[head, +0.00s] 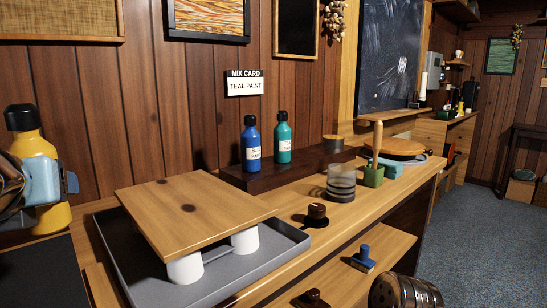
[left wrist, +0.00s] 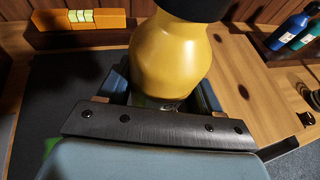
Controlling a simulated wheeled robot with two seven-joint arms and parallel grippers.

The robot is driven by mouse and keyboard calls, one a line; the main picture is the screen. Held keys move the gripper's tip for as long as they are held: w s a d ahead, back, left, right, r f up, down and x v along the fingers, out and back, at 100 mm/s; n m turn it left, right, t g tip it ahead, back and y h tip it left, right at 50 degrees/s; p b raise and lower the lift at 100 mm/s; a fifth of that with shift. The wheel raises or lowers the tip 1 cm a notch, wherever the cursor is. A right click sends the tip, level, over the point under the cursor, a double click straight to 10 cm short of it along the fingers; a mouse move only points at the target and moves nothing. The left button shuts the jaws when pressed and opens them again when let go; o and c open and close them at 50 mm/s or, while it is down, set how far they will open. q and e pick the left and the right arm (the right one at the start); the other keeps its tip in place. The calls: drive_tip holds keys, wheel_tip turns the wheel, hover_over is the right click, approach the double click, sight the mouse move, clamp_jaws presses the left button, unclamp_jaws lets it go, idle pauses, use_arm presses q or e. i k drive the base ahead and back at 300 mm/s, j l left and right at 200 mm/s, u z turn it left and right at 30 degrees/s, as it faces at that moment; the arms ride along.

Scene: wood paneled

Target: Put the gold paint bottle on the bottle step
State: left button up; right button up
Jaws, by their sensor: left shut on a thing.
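The gold paint bottle (head: 34,146), yellow with a black cap, is upright at the far left of the head view. My left gripper (head: 62,184) is shut around its body. In the left wrist view the bottle (left wrist: 168,62) sits between the two fingers (left wrist: 162,88); its cap is cut off by the frame. I cannot tell whether its base touches the surface below. The bottle step (head: 300,171) is a long dark wooden riser against the wall. A blue bottle (head: 251,145) and a teal bottle (head: 283,138) stand upright on its left half. My right gripper is not in view.
A wooden board (head: 190,205) on white supports stands in a grey tray (head: 130,262) between bottle and step. A glass jar (head: 341,183) and dark knob (head: 317,212) are in front. The step's front strip is bare.

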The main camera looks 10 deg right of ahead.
sight(304, 158)
drive_tip(key=i+l, duration=0.2)
drive_tip(key=l, duration=0.2)
drive_tip(key=i+l, duration=0.2)
drive_tip(key=l, duration=0.2)
drive_tip(key=i+l, duration=0.2)
drive_tip(key=l, duration=0.2)
drive_tip(key=i+l, duration=0.25)
drive_tip(key=l, duration=0.15)
drive_tip(key=i+l, duration=0.2)
drive_tip(key=l, duration=0.2)
drive_tip(key=i+l+z, duration=0.1)
drive_tip(key=l, duration=0.25)
drive_tip(key=i, duration=0.1)
